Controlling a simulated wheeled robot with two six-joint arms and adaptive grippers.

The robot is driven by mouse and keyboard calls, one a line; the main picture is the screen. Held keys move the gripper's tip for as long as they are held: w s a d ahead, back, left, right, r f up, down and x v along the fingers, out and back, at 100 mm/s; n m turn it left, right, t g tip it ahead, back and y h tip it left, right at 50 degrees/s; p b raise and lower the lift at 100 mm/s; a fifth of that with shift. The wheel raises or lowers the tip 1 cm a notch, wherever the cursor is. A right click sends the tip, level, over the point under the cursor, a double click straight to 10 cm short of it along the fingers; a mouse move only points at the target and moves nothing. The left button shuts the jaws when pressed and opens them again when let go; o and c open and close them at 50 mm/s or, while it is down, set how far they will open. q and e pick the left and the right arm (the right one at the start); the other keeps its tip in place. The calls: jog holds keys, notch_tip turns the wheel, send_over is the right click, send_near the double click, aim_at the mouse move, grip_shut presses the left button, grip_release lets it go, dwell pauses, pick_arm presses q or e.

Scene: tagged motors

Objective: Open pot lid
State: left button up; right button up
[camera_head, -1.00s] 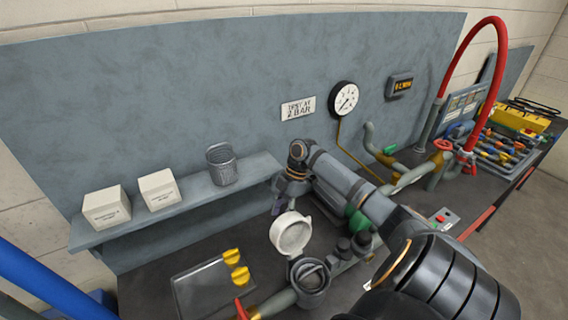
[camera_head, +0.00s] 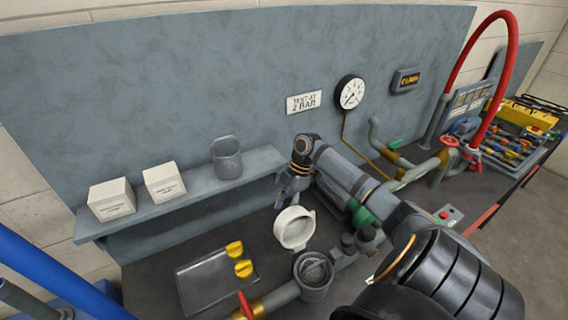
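The pot (camera_head: 314,278) is a grey round body on the pipe line at the bottom middle, and its top is open. A pale round lid (camera_head: 294,229) with small side tabs stands tilted up just above and left of the pot, its hollow side facing the camera. My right gripper (camera_head: 284,200), at the end of the arm from the right, points down just behind and above the lid. Its fingers are small and dark, and I cannot tell whether they touch the lid or how far apart they are. My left gripper is out of view.
A grey basket (camera_head: 228,160) and two white boxes (camera_head: 111,200) stand on the shelf (camera_head: 205,199). A flat tray (camera_head: 203,292) lies left of the pot, with yellow pieces (camera_head: 243,268) at its right. A red handle (camera_head: 246,305) sits beside the pot. A gauge (camera_head: 350,92) hangs on the wall panel.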

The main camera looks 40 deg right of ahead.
jog(key=v, duration=1.2)
jog(key=shift+d, duration=0.1)
